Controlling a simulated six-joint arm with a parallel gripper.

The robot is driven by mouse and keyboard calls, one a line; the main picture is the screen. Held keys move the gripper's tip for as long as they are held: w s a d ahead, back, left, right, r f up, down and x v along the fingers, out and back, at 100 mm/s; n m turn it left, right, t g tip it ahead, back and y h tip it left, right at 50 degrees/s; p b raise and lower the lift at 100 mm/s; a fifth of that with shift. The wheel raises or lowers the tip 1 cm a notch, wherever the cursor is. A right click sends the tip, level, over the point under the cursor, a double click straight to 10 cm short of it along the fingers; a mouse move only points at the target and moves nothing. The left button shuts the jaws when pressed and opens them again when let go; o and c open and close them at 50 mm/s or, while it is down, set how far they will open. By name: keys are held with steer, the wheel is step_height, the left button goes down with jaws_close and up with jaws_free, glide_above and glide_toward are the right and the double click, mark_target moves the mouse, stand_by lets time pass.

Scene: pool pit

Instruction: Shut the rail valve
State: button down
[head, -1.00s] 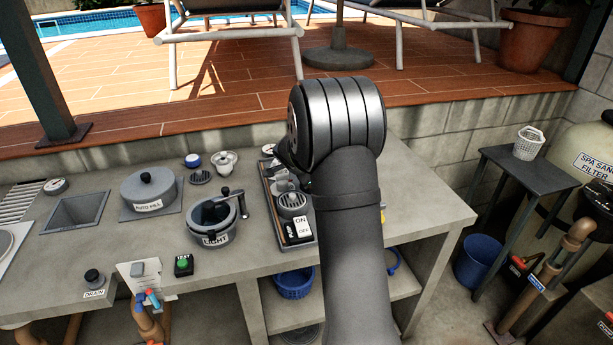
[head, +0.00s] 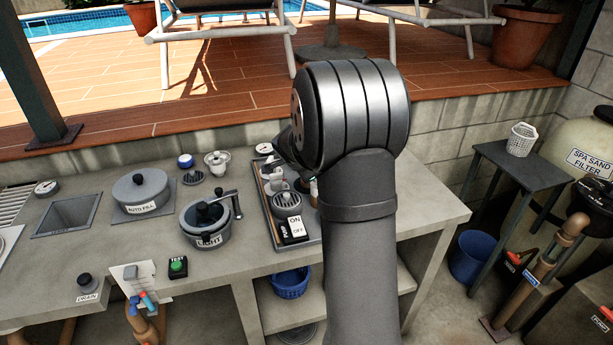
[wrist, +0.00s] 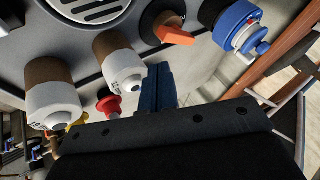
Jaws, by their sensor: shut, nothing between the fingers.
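In the wrist view, my gripper (wrist: 157,88) shows as dark blue fingers, shut and empty, pointing up at a grey panel. Two white-and-brown knobs (wrist: 123,62) (wrist: 52,92) are to its left, and a red knob (wrist: 109,104) is close by. An orange lever on a dark round base (wrist: 172,32) is above and right of the fingertips. A blue fitting with a white ring (wrist: 241,30) is farther right. No label names the rail valve, so I cannot tell which fitting it is. In the head view my arm hides the gripper and this area.
The grey bench carries an auto fill pot (head: 141,190), a light pot (head: 206,222) and a tray with an on/off switch (head: 294,230). A dark side table (head: 510,165) and a blue bucket (head: 470,257) stand at right. A yellow part (wrist: 78,119) shows near the red knob.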

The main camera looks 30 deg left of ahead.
steer(key=c, duration=2.1)
jaws_free()
steer(key=v, duration=0.4)
steer(key=shift+d+r, duration=0.3)
steer(key=o, duration=0.7)
steer(key=shift+s+r+n, duration=0.2)
steer(key=shift+n, duration=0.3)
steer(key=w+a+f+m, duration=0.1)
steer(key=w+f+m, duration=0.2)
steer(key=m, duration=0.6)
steer(key=w+a+f+m+t, duration=0.1)
steer(key=w+a+f+m, duration=0.1)
steer(key=m, duration=0.7)
steer(key=w+a+f+m+y, duration=0.1)
steer(key=w+f+m, duration=0.2)
steer(key=m, duration=0.6)
steer(key=shift+x, duration=0.9)
